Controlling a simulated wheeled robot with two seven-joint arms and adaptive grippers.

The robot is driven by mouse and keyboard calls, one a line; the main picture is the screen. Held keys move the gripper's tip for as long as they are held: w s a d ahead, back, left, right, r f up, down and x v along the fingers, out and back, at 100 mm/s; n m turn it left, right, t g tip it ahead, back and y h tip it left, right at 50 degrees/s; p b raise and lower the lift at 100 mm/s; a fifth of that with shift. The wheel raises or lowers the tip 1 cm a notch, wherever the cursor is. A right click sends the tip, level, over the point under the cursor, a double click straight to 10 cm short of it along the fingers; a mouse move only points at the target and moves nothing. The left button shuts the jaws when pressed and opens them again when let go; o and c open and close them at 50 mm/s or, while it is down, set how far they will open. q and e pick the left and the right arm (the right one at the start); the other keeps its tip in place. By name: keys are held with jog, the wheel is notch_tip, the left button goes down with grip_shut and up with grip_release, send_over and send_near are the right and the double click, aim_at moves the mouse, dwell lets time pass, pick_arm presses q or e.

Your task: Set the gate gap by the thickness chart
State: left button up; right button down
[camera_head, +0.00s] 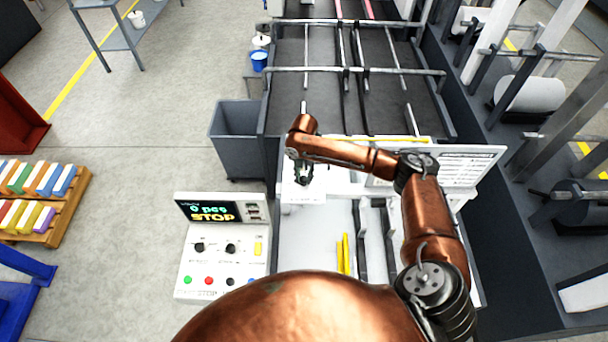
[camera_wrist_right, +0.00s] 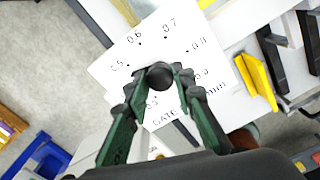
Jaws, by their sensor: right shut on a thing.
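The gate dial (camera_wrist_right: 115,70) is a white plate with printed marks around a round black gate knob (camera_wrist_right: 160,72). I read 0.5, 0.6 and 0.7 in the right wrist view; other figures are blurred or partly covered, with "GATE" below. My right gripper (camera_wrist_right: 160,88) has its green fingers on either side of the knob and is shut on it. In the head view my right gripper (camera_head: 303,172) points down over the white dial area. A white board with rows of small text (camera_head: 472,165), probably the thickness chart, stands to the right; its text is unreadable. My left gripper is out of view.
The control panel (camera_head: 222,245) shows "0 pcs" and "STOP" on its screen. A grey bin (camera_head: 238,140) stands left of the machine. Yellow bars (camera_head: 343,254) stand near the dial. Belts and rails (camera_head: 355,70) lie beyond. Colored boxes (camera_head: 40,180) sit at left.

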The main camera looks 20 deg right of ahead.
aim_at(304, 178)
jog(key=shift+n, duration=2)
jog(key=shift+p, duration=0.3)
jog(key=c, duration=1.6)
grip_release()
notch_tip(304, 178, up, 12)
jog(key=shift+r, duration=0.1)
